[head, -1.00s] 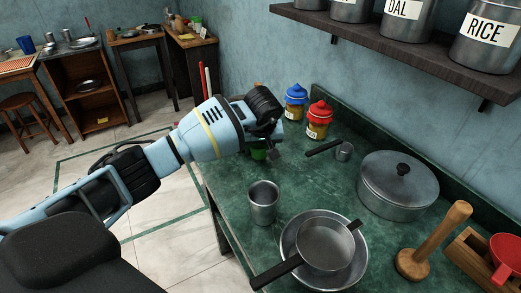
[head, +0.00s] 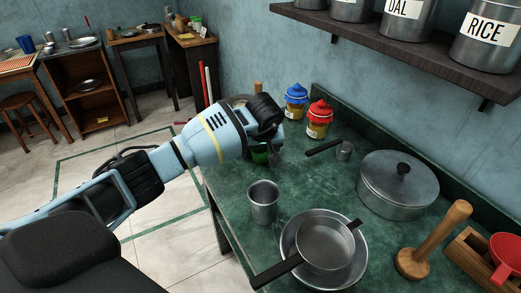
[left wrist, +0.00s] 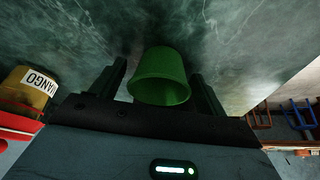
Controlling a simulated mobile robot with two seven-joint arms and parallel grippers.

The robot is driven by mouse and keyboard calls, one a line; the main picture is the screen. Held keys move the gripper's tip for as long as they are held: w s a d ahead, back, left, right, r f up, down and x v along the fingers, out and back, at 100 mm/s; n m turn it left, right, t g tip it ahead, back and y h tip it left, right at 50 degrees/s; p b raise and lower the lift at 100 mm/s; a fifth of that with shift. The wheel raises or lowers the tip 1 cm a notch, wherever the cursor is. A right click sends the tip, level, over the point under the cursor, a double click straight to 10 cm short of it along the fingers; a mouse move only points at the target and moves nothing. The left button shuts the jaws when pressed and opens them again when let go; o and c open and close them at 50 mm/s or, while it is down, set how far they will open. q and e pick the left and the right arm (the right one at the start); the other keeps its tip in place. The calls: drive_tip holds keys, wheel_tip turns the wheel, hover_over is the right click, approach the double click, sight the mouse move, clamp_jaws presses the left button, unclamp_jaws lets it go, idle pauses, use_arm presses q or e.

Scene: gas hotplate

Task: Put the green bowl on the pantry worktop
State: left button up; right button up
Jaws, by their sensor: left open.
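The green bowl (head: 260,155) shows as a small patch under my left gripper in the head view, mostly hidden by it, at the left side of the green marble worktop (head: 215,173). In the left wrist view the bowl (left wrist: 160,75) stands between the two dark fingers, with the marble surface around it. My left gripper (head: 268,157) is open, its fingers on either side of the bowl. Small gaps seem to show between fingers and bowl. My right gripper is not in view. No label tells which surface is the pantry worktop.
A steel cup (head: 263,203), a steel basin (head: 357,262) with a black-handled pan (head: 325,243), and a lidded pot (head: 397,185) stand nearby. A blue-lidded jar (head: 295,99) and a red-lidded jar (head: 318,122) stand behind the gripper. Wooden tables are across the room.

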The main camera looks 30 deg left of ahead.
use_arm(q)
drive_tip(key=shift+r, duration=0.3)
drive_tip(key=v, duration=1.1)
drive_tip(key=shift+s+r+p, duration=0.15)
drive_tip(key=shift+r+p, duration=0.15)
drive_tip(key=shift+p, duration=0.15)
